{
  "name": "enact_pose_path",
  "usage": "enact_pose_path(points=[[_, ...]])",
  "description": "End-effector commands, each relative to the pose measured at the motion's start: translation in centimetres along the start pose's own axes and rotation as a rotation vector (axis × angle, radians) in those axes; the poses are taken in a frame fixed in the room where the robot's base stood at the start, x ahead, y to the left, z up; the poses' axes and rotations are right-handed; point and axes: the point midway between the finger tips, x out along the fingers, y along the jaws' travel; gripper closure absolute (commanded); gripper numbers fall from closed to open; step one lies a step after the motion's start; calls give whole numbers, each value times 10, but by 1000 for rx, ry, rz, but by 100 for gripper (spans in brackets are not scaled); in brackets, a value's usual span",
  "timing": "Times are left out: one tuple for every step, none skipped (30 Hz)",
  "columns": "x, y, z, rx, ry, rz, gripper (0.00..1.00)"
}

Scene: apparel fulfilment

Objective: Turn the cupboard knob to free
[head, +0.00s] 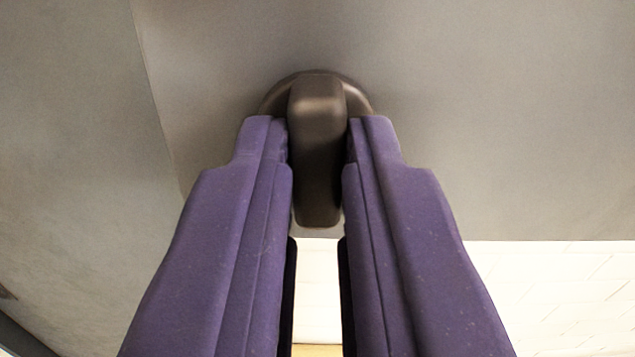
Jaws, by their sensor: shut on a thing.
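The cupboard knob (317,150) is dark brown, with a long grip bar that runs up and down in the head view. Its round base (357,93) sits against the grey cupboard door (450,110). My gripper (317,170) has two purple fingers, one on each side of the grip bar. It is shut on the bar, and the fingertips reach close to the round base. The fingers hide the lower sides of the base.
A grey panel (75,130) lies left of the door, past a slanting seam. The door's lower edge shows on the right, with a pale tiled surface (560,290) below it. No loose objects stand around the knob.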

Motion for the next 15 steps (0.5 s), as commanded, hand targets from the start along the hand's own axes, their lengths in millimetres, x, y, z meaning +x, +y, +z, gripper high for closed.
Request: enact_pose_path(points=[[1, 0, 4, 15, -6, 0, 100], [1, 0, 4, 24, -5, 0, 100], [1, 0, 4, 36, -5, 0, 100], [1, 0, 3, 44, -5, 0, 100], [1, 0, 3, 50, -5, 0, 100], [1, 0, 3, 56, -5, 0, 100], [1, 0, 3, 60, -5, 0, 100], [1, 0, 3, 63, -5, 0, 100], [1, 0, 3, 66, -5, 0, 100], [1, 0, 3, 68, -6, 0, 100], [1, 0, 3, 69, -6, 0, 100], [1, 0, 3, 70, -6, 0, 100], [1, 0, 3, 71, -6, 0, 100], [1, 0, 3, 71, -6, 0, 100], [1, 0, 3, 71, -6, 0, 100]])
